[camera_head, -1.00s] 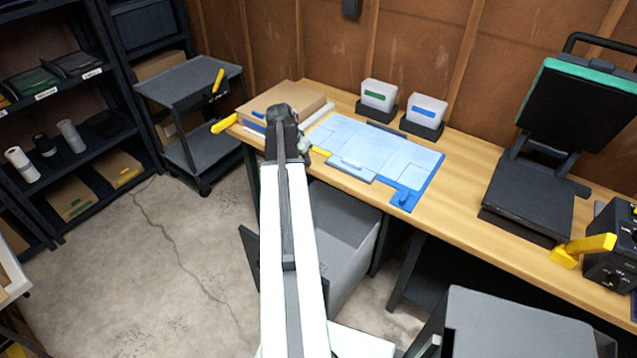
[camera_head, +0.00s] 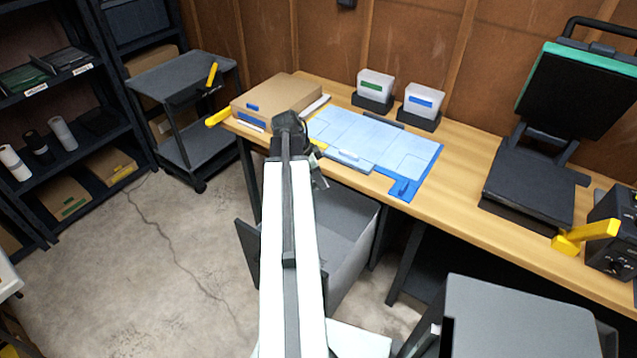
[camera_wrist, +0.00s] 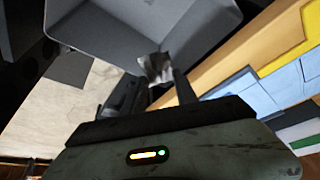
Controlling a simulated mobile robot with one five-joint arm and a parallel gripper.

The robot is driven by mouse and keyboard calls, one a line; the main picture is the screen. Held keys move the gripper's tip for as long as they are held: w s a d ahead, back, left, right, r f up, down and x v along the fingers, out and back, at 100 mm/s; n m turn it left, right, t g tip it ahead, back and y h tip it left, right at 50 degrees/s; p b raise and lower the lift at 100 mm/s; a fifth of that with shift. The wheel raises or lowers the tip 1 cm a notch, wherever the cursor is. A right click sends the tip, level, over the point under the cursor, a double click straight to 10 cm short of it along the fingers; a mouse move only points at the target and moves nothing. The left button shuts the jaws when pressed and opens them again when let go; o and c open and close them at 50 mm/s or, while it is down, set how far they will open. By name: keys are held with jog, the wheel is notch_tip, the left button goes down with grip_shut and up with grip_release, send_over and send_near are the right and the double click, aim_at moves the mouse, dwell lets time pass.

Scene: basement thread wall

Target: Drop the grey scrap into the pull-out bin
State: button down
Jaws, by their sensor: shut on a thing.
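The grey scrap (camera_wrist: 157,66), a small crumpled-looking piece, is between the fingertips of my gripper (camera_wrist: 158,80) in the wrist view. My gripper is shut on it. The pull-out bin (camera_wrist: 110,30) lies just beyond the fingertips in the wrist view, with its grey inside showing. In the head view the bin (camera_head: 345,262) is pulled out under the bench, to the right of my arm. My arm hides part of the bin and most of the gripper there; the scrap cannot be made out in that view.
The wooden bench (camera_head: 465,205) runs along the wall, its front edge close to the gripper. It carries a blue mat (camera_head: 430,172), a cardboard box (camera_head: 275,100), two small containers and a black press (camera_head: 530,185). A grey cart (camera_head: 180,80) stands at left. Floor at left is clear.

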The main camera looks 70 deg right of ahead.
aim_at(314, 182)
notch_tip(314, 182, down, 6)
jog(key=b, duration=0.6)
jog(key=c, duration=0.9)
grip_release()
jog(key=shift+r, duration=0.1)
jog(key=p+v, duration=0.7)
jog(key=v, duration=0.1)
jog(key=shift+r+p, duration=0.1)
jog(key=shift+p, duration=0.25)
